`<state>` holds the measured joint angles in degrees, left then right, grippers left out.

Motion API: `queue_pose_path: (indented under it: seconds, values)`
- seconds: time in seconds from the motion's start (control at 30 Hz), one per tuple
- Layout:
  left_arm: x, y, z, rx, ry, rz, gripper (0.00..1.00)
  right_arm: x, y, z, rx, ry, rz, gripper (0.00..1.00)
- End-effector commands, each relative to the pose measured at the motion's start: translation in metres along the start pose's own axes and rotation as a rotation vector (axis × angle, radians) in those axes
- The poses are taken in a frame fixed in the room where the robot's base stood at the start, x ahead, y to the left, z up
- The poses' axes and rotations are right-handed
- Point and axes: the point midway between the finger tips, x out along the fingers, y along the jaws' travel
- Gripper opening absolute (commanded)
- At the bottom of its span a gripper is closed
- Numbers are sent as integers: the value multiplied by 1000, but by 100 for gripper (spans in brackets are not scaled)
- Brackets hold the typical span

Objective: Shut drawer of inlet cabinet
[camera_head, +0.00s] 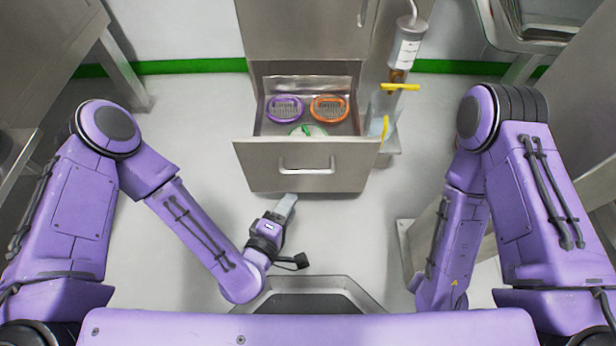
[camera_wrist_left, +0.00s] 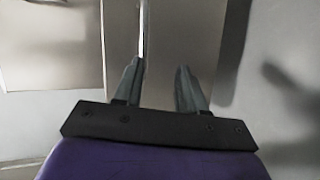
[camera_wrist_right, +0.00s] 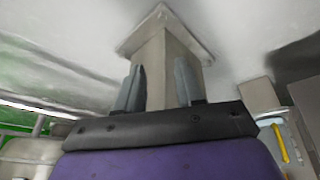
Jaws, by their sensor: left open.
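The inlet cabinet (camera_head: 308,28) is grey metal and stands at the top centre of the head view. Its drawer (camera_head: 247,180) is pulled out toward me, with a bar handle (camera_head: 307,168) on the front. My left gripper (camera_head: 290,201) is just below the drawer front in the head view, left of centre. In the left wrist view its fingers (camera_wrist_left: 157,88) are apart with nothing held; a thin upright bright strip shows beyond them, and I cannot tell what it is. My right gripper (camera_wrist_right: 158,88) has its fingers apart; its hand is hidden in the head view.
The drawer holds a purple-rimmed disc (camera_head: 285,109), an orange-rimmed disc (camera_head: 329,108) and a partly hidden green-and-white item (camera_head: 308,131). A labelled cylinder with yellow levers (camera_head: 405,52) stands right of the cabinet. A grey post (camera_wrist_right: 165,55) lies beyond my right fingers.

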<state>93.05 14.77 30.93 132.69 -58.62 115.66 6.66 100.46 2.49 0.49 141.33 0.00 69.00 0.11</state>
Motion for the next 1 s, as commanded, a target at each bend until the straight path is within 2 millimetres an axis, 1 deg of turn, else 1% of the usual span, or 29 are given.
queue_pose_path:
  seconds: [0.03,0.13,0.27,0.4,0.5,0.6,0.7,0.93,0.97,1.0]
  values:
    - [7,7,2,-51,7,52,40,6,-1,3,0,-1,-1,37]
    - [17,19,3,-91,11,97,40,8,-1,4,-6,-9,-2,37]
    - [43,20,2,-88,11,97,40,15,-1,10,-36,-42,-4,37]
    - [75,22,2,-86,9,96,40,22,1,23,-119,-131,-8,37]
    - [94,24,2,-87,9,93,40,25,4,30,-168,-187,-10,37]
    - [106,26,2,-85,8,92,40,26,6,35,-204,-227,-11,37]
    - [112,27,2,-86,8,90,40,26,7,38,-223,-247,-12,37]
    - [112,28,2,-86,7,89,40,25,8,38,-228,-252,-12,37]
    - [112,28,2,-85,7,89,34,25,8,38,-228,-252,-12,37]
    - [112,28,2,-85,7,89,21,25,8,38,-227,-252,-12,37]
